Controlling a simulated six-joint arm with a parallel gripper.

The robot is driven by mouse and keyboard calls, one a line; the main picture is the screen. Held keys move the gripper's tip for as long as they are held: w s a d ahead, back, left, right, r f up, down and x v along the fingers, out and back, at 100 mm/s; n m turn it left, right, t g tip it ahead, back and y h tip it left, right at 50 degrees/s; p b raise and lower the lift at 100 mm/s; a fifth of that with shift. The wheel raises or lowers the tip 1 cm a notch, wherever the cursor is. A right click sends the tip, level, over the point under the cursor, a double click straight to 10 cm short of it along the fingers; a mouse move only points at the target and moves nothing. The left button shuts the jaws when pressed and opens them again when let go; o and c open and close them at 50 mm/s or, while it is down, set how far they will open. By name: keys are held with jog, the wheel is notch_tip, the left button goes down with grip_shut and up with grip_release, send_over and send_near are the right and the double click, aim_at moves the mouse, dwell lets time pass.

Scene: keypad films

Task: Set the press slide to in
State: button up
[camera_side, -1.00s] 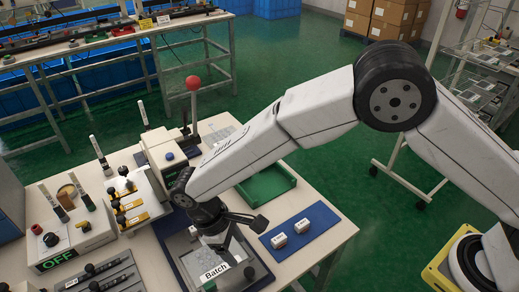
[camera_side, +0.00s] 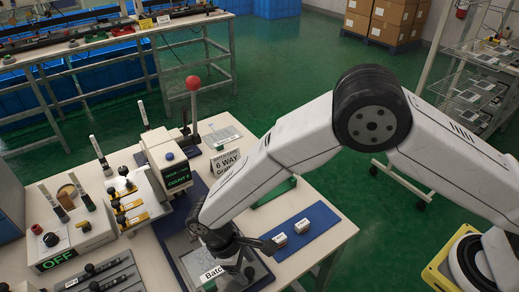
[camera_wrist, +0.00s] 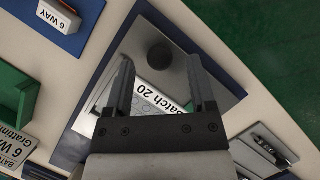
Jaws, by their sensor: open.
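A grey plate (camera_wrist: 219,98) lies in a dark blue frame and carries a white "Batch 20" label (camera_wrist: 158,101) and a round dark knob (camera_wrist: 160,57). It looks like the press slide, but I cannot tell for certain or read its setting. My gripper (camera_wrist: 159,70) is open, pointing down over the plate, with the knob showing between its fingertips. No contact is visible. In the side view my gripper (camera_side: 240,262) hangs over the label and partly hides the plate. A tall lever with a red ball (camera_side: 193,83) stands behind.
A "6 WAY" sign (camera_side: 226,164) and green tray (camera_side: 272,192) stand behind. A counter box (camera_side: 173,173), yellow-labelled levers (camera_side: 130,205) and an OFF box (camera_side: 60,257) crowd the left.

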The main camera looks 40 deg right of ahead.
jog(key=shift+x, duration=0.75)
jog(key=shift+c, duration=0.2)
grip_shut()
dwell(0.8)
